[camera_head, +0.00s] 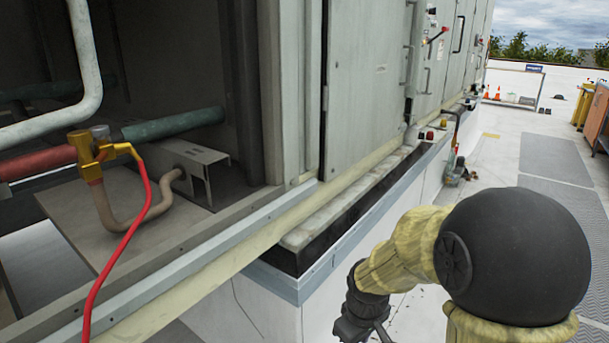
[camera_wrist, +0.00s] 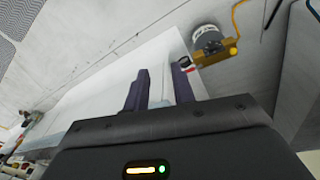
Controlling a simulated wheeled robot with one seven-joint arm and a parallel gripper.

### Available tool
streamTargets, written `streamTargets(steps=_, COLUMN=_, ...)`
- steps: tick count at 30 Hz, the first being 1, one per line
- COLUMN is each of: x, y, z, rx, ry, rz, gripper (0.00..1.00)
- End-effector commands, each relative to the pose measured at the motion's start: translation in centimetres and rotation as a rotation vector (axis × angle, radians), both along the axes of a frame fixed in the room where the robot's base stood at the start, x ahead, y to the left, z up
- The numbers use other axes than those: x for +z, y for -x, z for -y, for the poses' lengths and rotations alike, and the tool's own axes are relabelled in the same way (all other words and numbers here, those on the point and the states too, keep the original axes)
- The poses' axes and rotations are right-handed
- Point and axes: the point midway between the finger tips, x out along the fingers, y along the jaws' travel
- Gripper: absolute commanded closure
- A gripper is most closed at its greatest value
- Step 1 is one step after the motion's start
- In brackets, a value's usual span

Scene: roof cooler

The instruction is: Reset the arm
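My arm reaches in from the lower right of the head view, bent, with its end hanging low beside the cooler's base. My gripper (camera_head: 362,328) points down at the bottom edge there and is partly cut off. In the wrist view my gripper (camera_wrist: 161,72) has its two dark fingers apart. I see nothing held between them, only pale surface. The cooler (camera_head: 365,85) stands along the left and centre of the head view, with my gripper apart from its lower ledge.
Inside the open bay are a brass valve (camera_head: 92,150), a red hose (camera_head: 135,215) and a green pipe (camera_head: 175,124). A round grey gauge-like part (camera_wrist: 207,40) with a yellow body lies beyond the right finger.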

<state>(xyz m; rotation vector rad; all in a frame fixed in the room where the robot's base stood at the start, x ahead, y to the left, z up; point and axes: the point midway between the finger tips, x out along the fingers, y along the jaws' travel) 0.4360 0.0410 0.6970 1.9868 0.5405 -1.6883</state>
Motion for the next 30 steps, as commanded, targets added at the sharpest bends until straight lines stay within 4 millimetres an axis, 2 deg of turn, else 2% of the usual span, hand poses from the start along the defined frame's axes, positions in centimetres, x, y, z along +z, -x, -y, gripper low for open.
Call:
streamTargets(steps=1, x=0.4, y=1.5, z=0.9, rx=-0.092, ry=-0.016, rz=0.012, gripper=0.75)
streamTargets(steps=3, x=0.7, y=3.2, z=1.8, rx=-0.211, ry=-0.038, rz=0.025, gripper=0.75)
streamTargets(steps=12, x=1.2, y=9.1, z=4.2, rx=-0.615, ry=-0.130, rz=0.069, gripper=0.75)
streamTargets(steps=22, x=6.6, y=9.0, z=4.1, rx=-0.617, ry=-0.130, rz=0.068, gripper=0.75)
streamTargets(steps=30, x=12.7, y=8.9, z=4.1, rx=-0.615, ry=-0.129, rz=0.067, gripper=0.75)
